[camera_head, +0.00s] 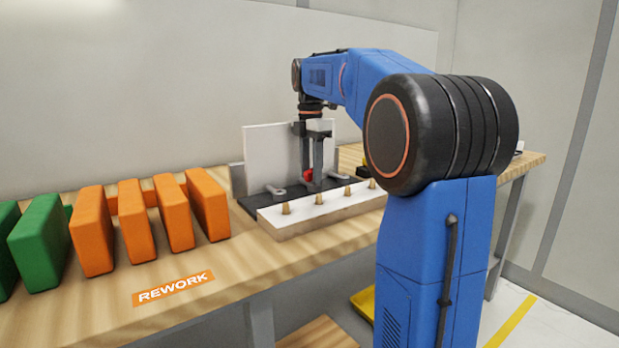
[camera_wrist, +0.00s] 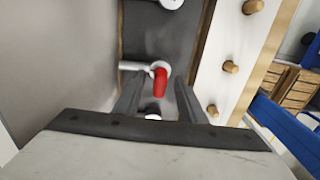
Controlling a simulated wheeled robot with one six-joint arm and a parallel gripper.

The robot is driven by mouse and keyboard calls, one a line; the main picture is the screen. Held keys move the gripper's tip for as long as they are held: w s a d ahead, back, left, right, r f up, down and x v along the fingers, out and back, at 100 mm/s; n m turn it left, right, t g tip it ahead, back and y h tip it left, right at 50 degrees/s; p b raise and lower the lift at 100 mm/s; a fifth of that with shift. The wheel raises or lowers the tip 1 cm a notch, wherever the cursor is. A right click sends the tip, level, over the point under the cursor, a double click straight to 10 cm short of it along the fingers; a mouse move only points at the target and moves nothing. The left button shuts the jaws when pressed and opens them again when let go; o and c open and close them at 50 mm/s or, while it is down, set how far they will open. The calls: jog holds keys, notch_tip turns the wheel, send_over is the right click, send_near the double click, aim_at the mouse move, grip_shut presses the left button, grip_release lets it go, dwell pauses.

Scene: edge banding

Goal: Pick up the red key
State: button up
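The red key (camera_wrist: 160,80) shows between the two fingers of my gripper (camera_wrist: 157,88) in the wrist view. It lies by a pale metal piece (camera_wrist: 131,66) on a dark plate. In the head view only a small part of the red key (camera_head: 308,174) shows beside the fingers. My gripper (camera_head: 312,183) points down over the dark plate, with its fingers apart, one on each side of the key in the wrist view. I cannot tell whether either finger touches the key.
A pale upright panel (camera_head: 270,152) stands behind the gripper. A pale block with several brass pegs (camera_head: 325,204) lies in front of the dark plate (camera_head: 247,205). Orange blocks (camera_head: 135,220) and green blocks (camera_head: 40,243) stand at left, behind a REWORK label (camera_head: 173,288).

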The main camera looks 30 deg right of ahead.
aim_at(311, 169)
grip_shut()
notch_tip(311, 169, up, 10)
jog(key=shift+r, duration=0.1)
dwell(0.5)
